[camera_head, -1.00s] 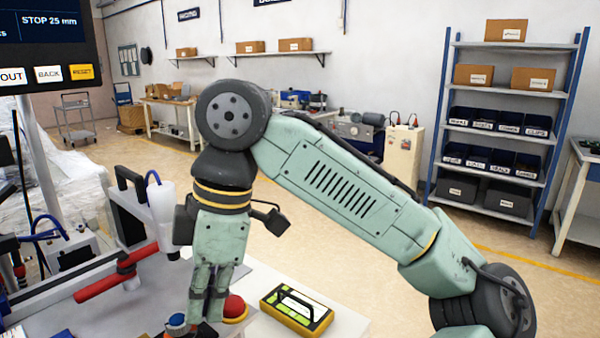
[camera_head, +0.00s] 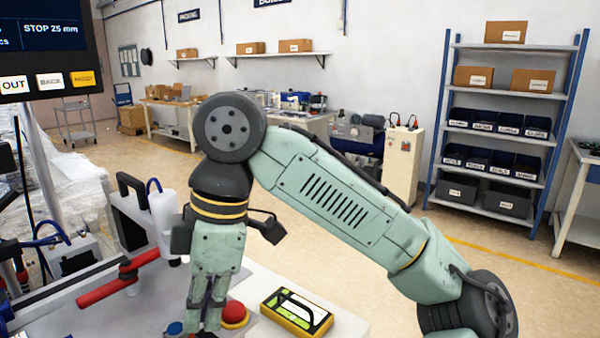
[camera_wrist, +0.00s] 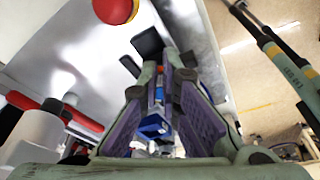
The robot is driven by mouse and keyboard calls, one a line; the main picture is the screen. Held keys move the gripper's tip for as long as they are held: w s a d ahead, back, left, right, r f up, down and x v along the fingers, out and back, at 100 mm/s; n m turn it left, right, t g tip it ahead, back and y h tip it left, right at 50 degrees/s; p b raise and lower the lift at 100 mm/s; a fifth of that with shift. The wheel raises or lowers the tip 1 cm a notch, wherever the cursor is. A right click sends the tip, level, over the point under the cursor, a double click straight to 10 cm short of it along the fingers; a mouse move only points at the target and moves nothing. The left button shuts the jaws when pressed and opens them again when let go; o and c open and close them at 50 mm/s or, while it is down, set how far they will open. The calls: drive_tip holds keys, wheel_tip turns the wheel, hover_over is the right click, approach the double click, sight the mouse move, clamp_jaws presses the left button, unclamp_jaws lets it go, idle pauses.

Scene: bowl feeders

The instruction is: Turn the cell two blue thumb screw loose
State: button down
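A small blue knob (camera_head: 175,328), which looks like a blue thumb screw, shows at the bottom edge of the head view, partly cut off. My gripper (camera_head: 207,323) points down just right of it, with a small gap between them in the picture. In the wrist view, my gripper (camera_wrist: 167,68) has its two fingers apart, with a narrow gap between the tips. A blue piece (camera_wrist: 154,126) shows through the gap between the fingers; I cannot tell whether it is the thumb screw or whether anything touches it. No cell number is readable.
A red mushroom button (camera_head: 235,312) on a yellow base stands close right of my gripper. A yellow-black device (camera_head: 296,312) lies on the table further right. A red bar (camera_head: 118,278) and a white cylinder (camera_head: 164,220) stand to the left. A display panel (camera_head: 45,45) hangs upper left.

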drive_tip(key=shift+w+a+f, duration=0.1)
drive_tip(key=shift+w+f, duration=0.15)
idle(0.3)
drive_tip(key=shift+w+d, duration=0.15)
drive_tip(key=shift+d, duration=0.15)
drive_tip(key=shift+r, duration=0.1)
drive_tip(key=shift+a+v, duration=0.2)
drive_tip(key=shift+v, duration=0.75)
drive_tip(key=shift+a+v, duration=0.25)
drive_tip(key=shift+v, duration=0.7)
drive_tip(key=shift+a+v, duration=0.2)
drive_tip(key=shift+v, duration=0.75)
drive_tip(key=shift+r, duration=0.2)
